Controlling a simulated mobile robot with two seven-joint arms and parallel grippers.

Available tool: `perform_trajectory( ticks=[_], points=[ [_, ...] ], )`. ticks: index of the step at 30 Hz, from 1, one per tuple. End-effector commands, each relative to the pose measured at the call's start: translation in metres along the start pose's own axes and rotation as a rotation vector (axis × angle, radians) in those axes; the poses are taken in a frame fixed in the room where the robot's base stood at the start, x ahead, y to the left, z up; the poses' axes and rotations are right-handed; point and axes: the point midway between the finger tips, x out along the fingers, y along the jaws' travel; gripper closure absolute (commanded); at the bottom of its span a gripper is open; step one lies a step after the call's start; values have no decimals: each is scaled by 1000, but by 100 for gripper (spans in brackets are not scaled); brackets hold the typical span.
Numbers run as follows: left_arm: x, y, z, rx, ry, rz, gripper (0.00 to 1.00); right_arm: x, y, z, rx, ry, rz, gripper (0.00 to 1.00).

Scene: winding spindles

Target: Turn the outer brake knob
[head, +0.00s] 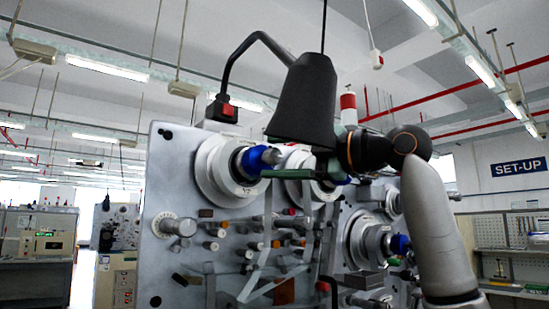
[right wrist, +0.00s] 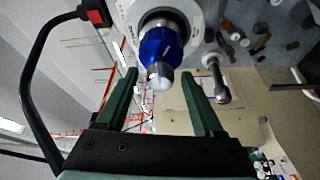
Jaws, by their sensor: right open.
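A blue knob with a silver tip (head: 262,160) sticks out of a white spindle disc at the upper left of the grey machine front. The knob also shows in the right wrist view (right wrist: 160,48), at the top middle. My right gripper (head: 270,173) is open; one green finger shows in the head view just below and right of this knob. In the right wrist view, the silver tip appears between the two fingertips, with gaps on both sides and no visible contact. The frames bear no label naming the outer brake knob. My left gripper is out of view.
A black cone-shaped lamp (head: 305,100) on a bent tube hangs above my right gripper. Several small pegs and rollers, including a grey peg (head: 180,227), and pale tape (head: 267,215) lie below the knob. Another white spindle disc (head: 365,238) is at lower right.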

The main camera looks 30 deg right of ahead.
Motion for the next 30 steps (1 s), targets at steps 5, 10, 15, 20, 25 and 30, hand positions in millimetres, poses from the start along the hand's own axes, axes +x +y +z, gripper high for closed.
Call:
perform_trajectory(
  ticks=[5,10,15,20,25,30],
  points=[
    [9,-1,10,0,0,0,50,-38,-2,1,-2,-3,6,31],
    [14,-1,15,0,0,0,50,-75,-1,1,-2,-2,5,31],
    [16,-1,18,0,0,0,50,-102,-1,0,-1,-1,4,31],
    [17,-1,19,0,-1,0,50,-114,0,0,-2,-1,3,31],
    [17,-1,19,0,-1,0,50,-116,0,0,-1,-1,1,31],
    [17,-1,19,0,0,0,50,-115,0,0,-1,-1,2,31]
  ],
)
